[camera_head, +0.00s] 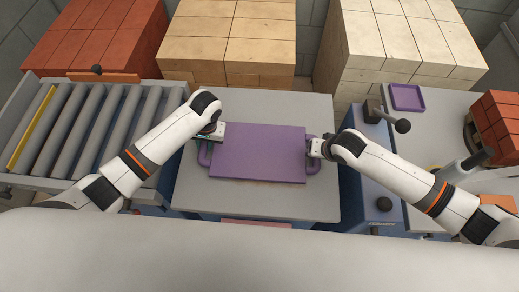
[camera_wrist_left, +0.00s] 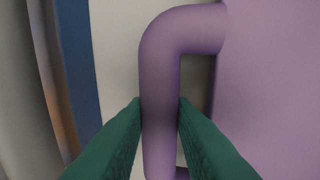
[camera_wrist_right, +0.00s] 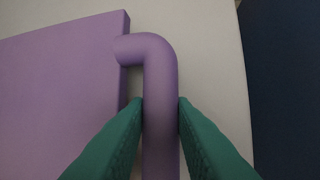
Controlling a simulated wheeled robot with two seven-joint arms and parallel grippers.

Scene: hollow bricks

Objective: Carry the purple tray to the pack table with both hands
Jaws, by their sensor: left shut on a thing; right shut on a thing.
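The purple tray (camera_head: 262,152) is over the grey table (camera_head: 320,205) in the middle of the head view; I cannot tell whether it rests on the top or is slightly above it. My left gripper (camera_head: 207,144) is shut on its left handle, and the green fingers (camera_wrist_left: 160,125) press both sides of the purple bar (camera_wrist_left: 160,85) in the left wrist view. My right gripper (camera_head: 316,149) is shut on the right handle; in the right wrist view its fingers (camera_wrist_right: 160,125) close on the bar (camera_wrist_right: 160,80). I cannot tell which table is the pack table.
A roller conveyor (camera_head: 90,130) stands at the left. At the right, another grey table (camera_head: 440,120) bears a small purple tray (camera_head: 407,97), a dark-handled device (camera_head: 400,124) and red bricks (camera_head: 498,125). Brick stacks (camera_head: 230,45) line the back.

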